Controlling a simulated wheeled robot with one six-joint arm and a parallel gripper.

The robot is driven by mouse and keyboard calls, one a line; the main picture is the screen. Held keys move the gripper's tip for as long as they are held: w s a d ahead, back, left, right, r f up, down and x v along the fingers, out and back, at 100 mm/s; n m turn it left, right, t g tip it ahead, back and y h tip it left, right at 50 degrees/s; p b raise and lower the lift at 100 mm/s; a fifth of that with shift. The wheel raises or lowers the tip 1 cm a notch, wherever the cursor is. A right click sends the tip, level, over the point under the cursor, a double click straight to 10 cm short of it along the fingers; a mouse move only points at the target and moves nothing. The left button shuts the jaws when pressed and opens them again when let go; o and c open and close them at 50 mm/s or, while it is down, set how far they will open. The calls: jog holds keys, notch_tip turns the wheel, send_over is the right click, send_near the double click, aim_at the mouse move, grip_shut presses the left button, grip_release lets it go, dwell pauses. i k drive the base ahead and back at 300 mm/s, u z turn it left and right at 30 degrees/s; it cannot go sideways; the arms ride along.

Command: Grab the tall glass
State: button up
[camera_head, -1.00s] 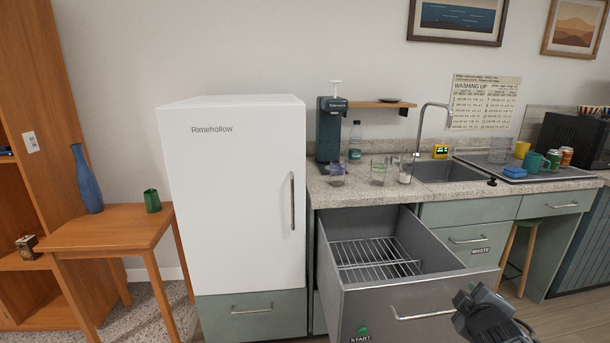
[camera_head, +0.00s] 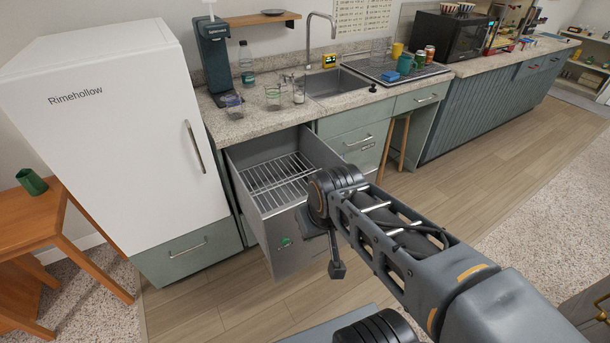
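Several clear glasses stand on the speckled counter left of the sink. A narrow, tall-looking glass (camera_head: 299,91) is nearest the sink, with something pale inside. A wider glass (camera_head: 273,97) with a greenish tint low down stands left of it. Another glass (camera_head: 232,106) with something purplish inside is farther left. One more clear glass (camera_head: 379,51) stands at the drying mat. My gripper (camera_head: 336,269) hangs in front of the open drawer, well away from the glasses. It is seen from behind and partly hidden by my wrist, so its opening is unclear.
A pulled-out metal drawer with a wire rack (camera_head: 276,181) juts from below the counter, between my arm and the glasses. A bottle (camera_head: 246,63), dark dispenser (camera_head: 213,58) and faucet (camera_head: 321,18) stand behind. The white fridge (camera_head: 120,130) is left. Wooden floor is open at right.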

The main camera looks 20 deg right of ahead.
aim_at(299, 78)
jog(key=z, duration=1.7)
jog(key=i, duration=3.55)
jog(key=u, duration=5.05)
jog(key=i, duration=0.1)
jog(key=z, duration=0.45)
